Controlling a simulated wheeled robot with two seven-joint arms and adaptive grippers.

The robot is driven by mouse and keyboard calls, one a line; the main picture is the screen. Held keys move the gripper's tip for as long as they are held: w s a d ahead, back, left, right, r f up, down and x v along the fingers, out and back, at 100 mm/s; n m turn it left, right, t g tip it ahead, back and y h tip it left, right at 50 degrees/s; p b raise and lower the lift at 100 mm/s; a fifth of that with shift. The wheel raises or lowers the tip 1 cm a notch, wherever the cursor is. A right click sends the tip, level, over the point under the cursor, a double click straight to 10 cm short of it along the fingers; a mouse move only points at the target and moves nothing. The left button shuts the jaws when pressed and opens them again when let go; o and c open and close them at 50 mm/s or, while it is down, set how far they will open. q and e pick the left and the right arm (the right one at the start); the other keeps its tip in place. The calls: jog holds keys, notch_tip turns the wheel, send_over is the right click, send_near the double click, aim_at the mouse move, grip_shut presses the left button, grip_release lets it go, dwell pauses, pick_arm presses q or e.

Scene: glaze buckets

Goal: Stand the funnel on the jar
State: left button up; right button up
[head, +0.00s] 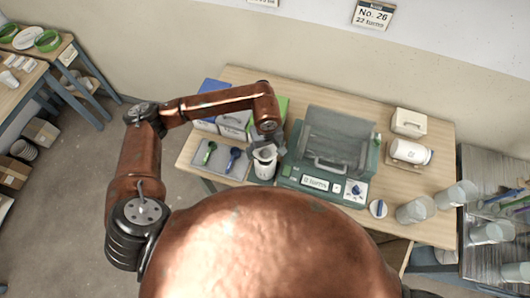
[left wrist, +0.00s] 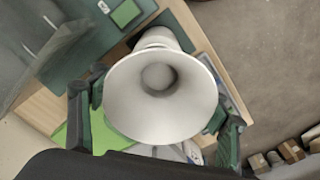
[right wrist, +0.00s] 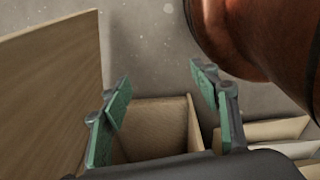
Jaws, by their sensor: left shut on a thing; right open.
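A white funnel (left wrist: 160,110) is between the fingers of my left gripper (left wrist: 155,100), its wide mouth facing the left wrist camera. In the head view my left gripper (head: 267,133) is shut on the funnel (head: 265,153), above a grey container (head: 263,171) beside the green machine. A pale round body (left wrist: 163,36) shows behind the funnel in the left wrist view; I cannot tell whether the spout touches it. My right gripper (right wrist: 160,78) is open and empty, out of the head view.
The green machine (head: 327,158) stands right of the held funnel. A grey tray (head: 221,160) with a green and a blue scoop is at left. Clear cups (head: 415,209) stand near the right front edge. A wooden box (right wrist: 160,125) is below my right gripper.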

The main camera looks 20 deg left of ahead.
pick_arm(q)
jog(key=shift+w+f, duration=0.2)
jog(key=shift+f, duration=0.05)
jog(key=f, duration=0.1)
jog(key=f+p, duration=0.1)
jog(key=f, duration=0.1)
jog(key=shift+w+a+f+p, duration=0.2)
jog(key=shift+w+f+p, duration=0.1)
jog(key=shift+f, duration=0.1)
jog(key=shift+f+b, duration=0.25)
jog(key=shift+b, duration=0.1)
jog(key=o, duration=1.5)
jog(key=shift+r, duration=0.1)
jog(key=shift+c, duration=0.2)
pick_arm(e)
jog(key=shift+s+d+r, duration=0.1)
jog(key=shift+s+r, duration=0.4)
jog(key=shift+r, duration=0.05)
